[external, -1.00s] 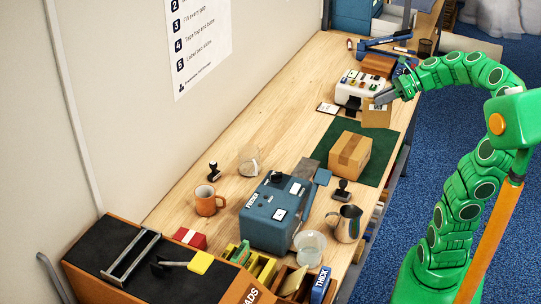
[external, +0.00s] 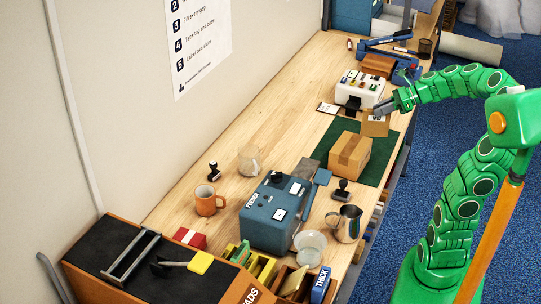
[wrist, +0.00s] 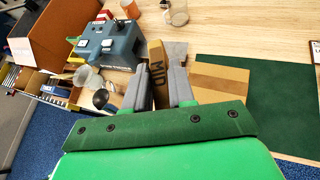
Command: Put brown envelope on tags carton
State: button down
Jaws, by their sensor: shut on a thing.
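My gripper (external: 381,108) is shut on a flat brown piece, which looks like the brown envelope (external: 376,126). It hangs below the fingers, in front of the white machine and above the far end of the green mat. In the wrist view my gripper (wrist: 158,75) has the brown envelope (wrist: 157,62), marked MID, upright between its grey fingers. A closed brown carton (external: 349,154) with a tape strip stands on the green mat, nearer the camera than the envelope and apart from it. The carton also shows in the wrist view (wrist: 220,79). I cannot read a tags label on it.
The green mat (external: 389,153) lies along the table's right edge. A white machine (external: 360,88) stands behind the envelope. The table's left middle is clear.

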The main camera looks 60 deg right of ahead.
jog(key=w+d+f, duration=0.7)
jog(key=w+f, duration=0.2)
jog(key=f, duration=0.3)
jog(key=shift+w+d, duration=0.25)
jog(key=shift+d, duration=0.1)
jog(key=shift+f, duration=0.2)
jog(key=c, duration=1)
grip_release()
jog(key=shift+o, duration=0.2)
jog(key=shift+r, duration=0.1)
jog(key=v, duration=1.2)
